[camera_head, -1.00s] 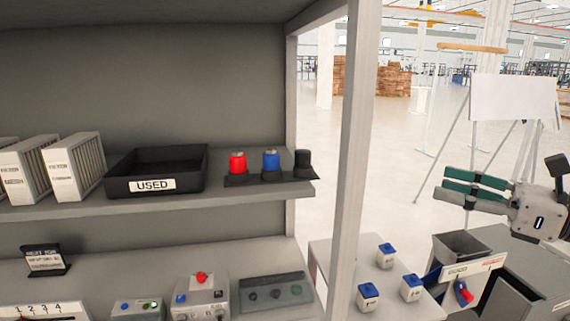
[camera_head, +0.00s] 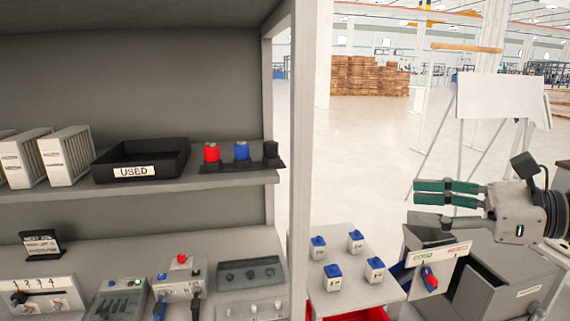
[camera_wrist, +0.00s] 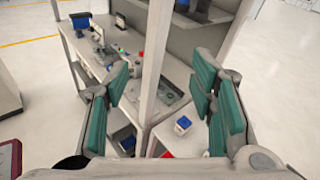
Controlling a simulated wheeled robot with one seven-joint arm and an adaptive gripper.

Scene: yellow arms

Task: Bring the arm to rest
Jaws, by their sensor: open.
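My gripper (camera_head: 447,193) is at the right of the head view, with its green-padded fingers pointing left. It is in the air above a grey bin and clear of the shelf post. In the wrist view my gripper (camera_wrist: 165,110) has its green pads wide apart, with nothing between them. Past the fingers, the wrist view shows the shelf post (camera_wrist: 152,60) and a bench.
A shelf unit (camera_head: 180,195) fills the left, with a black USED tray (camera_head: 112,179) and red and blue cylinders. Several blue-topped blocks stand on a low white table (camera_head: 345,268). A grey box (camera_head: 520,275) is below my gripper. Open floor lies behind.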

